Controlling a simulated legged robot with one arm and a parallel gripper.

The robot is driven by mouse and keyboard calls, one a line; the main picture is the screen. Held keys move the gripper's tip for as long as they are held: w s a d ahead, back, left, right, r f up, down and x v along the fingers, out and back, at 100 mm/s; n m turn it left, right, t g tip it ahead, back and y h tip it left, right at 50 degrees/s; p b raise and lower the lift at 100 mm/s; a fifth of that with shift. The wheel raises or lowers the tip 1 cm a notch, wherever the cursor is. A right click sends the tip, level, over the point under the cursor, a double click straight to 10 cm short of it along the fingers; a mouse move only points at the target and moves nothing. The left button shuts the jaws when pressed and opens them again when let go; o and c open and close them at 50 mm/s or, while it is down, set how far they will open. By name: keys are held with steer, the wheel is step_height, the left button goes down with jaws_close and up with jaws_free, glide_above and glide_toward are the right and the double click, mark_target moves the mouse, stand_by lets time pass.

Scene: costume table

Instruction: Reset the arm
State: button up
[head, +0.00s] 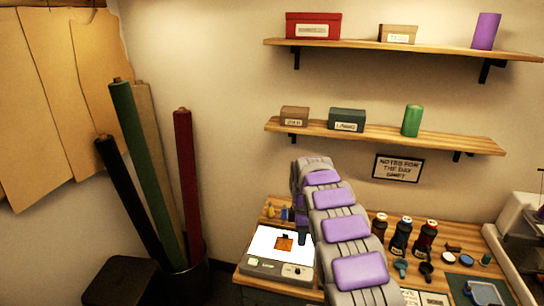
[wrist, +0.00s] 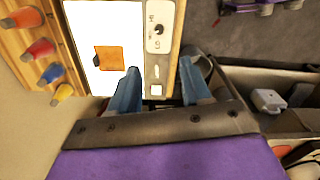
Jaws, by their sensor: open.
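My arm, grey with purple pads, reaches forward over the table (head: 375,222) in the head view. My gripper (wrist: 165,92) shows in the wrist view as two blue fingers spread apart, with nothing between them. It is above the edge of a white lit panel (wrist: 88,22) with a control strip. An orange square piece (wrist: 108,58) with a dark part at its side lies on the panel. In the head view the panel (head: 264,243) and the orange piece (head: 284,243) lie left of my arm. The fingertips are mostly hidden there by the arm.
Several bottles (head: 400,238) and small tools stand on the table right of my arm. Several coloured cones (wrist: 50,72) stand beside the panel. An open drawer (wrist: 235,88) with items shows below the table edge. Two wall shelves (head: 390,137) hold boxes. Fabric rolls (head: 186,180) lean at left.

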steer(key=s+d+r+m, duration=0.1)
steer(key=s+r+m, duration=0.5)
steer(key=s, duration=0.6)
steer(key=s+d+r+m, duration=0.1)
steer(key=s+r+m, duration=0.3)
steer(key=s+r, duration=0.65)
steer(key=s+a+f+m+g, duration=0.1)
steer(key=s+f+m, duration=0.1)
steer(key=s, duration=1.3)
steer(key=s+a+f+m, duration=0.1)
steer(key=s+m, duration=0.4)
steer(key=s, duration=1)
steer(key=shift+f+g, duration=0.4)
steer(key=shift+f, duration=0.3)
steer(key=shift+s+a, duration=0.1)
steer(key=shift+a, duration=0.05)
